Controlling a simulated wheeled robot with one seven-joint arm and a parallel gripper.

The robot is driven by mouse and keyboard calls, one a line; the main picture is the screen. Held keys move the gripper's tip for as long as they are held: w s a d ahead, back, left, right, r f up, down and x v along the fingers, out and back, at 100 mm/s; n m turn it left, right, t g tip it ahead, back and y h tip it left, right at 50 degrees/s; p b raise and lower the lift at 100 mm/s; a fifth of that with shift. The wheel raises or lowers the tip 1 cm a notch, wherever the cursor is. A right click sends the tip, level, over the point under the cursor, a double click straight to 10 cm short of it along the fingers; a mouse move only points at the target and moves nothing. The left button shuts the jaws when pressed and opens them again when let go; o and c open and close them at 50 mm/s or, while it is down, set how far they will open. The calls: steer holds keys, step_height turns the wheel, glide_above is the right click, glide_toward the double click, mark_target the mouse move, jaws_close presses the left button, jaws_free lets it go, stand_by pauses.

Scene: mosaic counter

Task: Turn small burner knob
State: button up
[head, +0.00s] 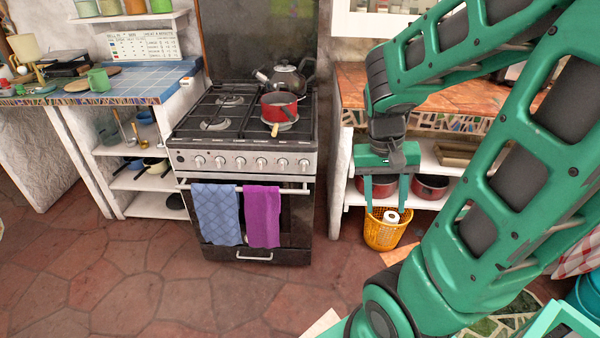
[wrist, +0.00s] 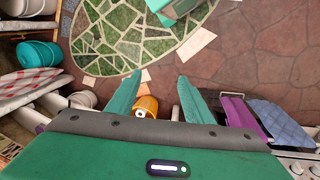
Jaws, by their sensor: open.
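The stove (head: 245,150) stands left of centre in the head view, with a row of several round silver knobs (head: 240,162) along its front panel. I cannot tell which knob belongs to the small burner. Part of the knob panel also shows at the bottom right of the wrist view (wrist: 297,167). My gripper (head: 385,208) is open and empty, pointing down to the right of the stove, apart from the knobs. In the wrist view its two fingers (wrist: 159,76) are spread with only floor and a basket beyond them.
A red pot (head: 279,106) and a kettle (head: 285,77) sit on the stovetop. Blue (head: 216,213) and purple (head: 262,216) towels hang on the oven handle below the knobs. A yellow basket (head: 384,235) stands below my gripper, by a shelf with pots. Floor before the stove is clear.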

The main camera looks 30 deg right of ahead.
steer(key=w+d+f+m+g+h, duration=0.1)
steer(key=w+d+f+h, duration=0.55)
steer(key=w+f, duration=0.2)
steer(key=n+t+h, duration=0.4)
steer(key=n+t, duration=0.8)
steer(key=t, duration=0.4)
glide_toward(303, 168)
steer(key=x, duration=0.9)
steer(key=c, duration=1)
